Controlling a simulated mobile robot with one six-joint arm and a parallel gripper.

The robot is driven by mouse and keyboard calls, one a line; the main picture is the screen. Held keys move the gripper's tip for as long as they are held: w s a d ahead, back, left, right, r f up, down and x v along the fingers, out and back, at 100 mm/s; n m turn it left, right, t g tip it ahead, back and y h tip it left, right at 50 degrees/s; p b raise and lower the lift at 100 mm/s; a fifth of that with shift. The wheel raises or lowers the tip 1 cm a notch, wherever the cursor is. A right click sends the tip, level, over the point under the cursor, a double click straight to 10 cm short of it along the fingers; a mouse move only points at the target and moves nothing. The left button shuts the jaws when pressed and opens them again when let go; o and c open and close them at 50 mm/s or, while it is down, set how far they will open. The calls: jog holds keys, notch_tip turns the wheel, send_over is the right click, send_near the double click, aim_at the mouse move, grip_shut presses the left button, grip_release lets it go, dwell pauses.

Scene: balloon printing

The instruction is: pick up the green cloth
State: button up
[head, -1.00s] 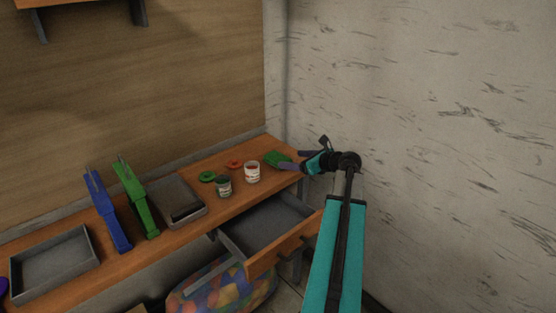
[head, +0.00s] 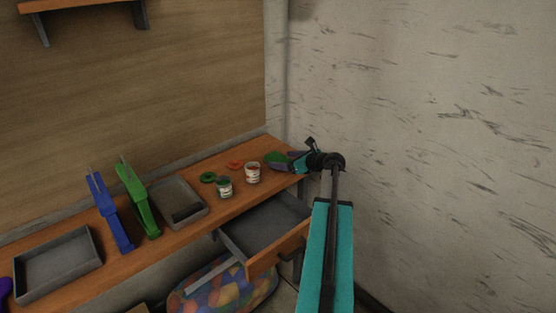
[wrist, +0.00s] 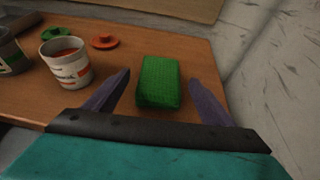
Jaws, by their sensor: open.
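The green cloth (wrist: 159,82) is a small rectangular green block-like bundle lying on the wooden table near its right end. In the wrist view it sits between the two purple fingers of my gripper (wrist: 158,95), with a gap on each side. My gripper is open and not closed on the cloth. In the head view the green cloth (head: 275,158) shows at the table's right corner, partly covered by my gripper (head: 285,166).
An open drawer (head: 265,225) juts out below. Grey trays (head: 58,262) and clamp-like blue and green tools (head: 108,212) lie further left.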

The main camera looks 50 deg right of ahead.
aim_at(275, 156)
jog(key=shift+x, duration=1.1)
jog(key=c, duration=1.1)
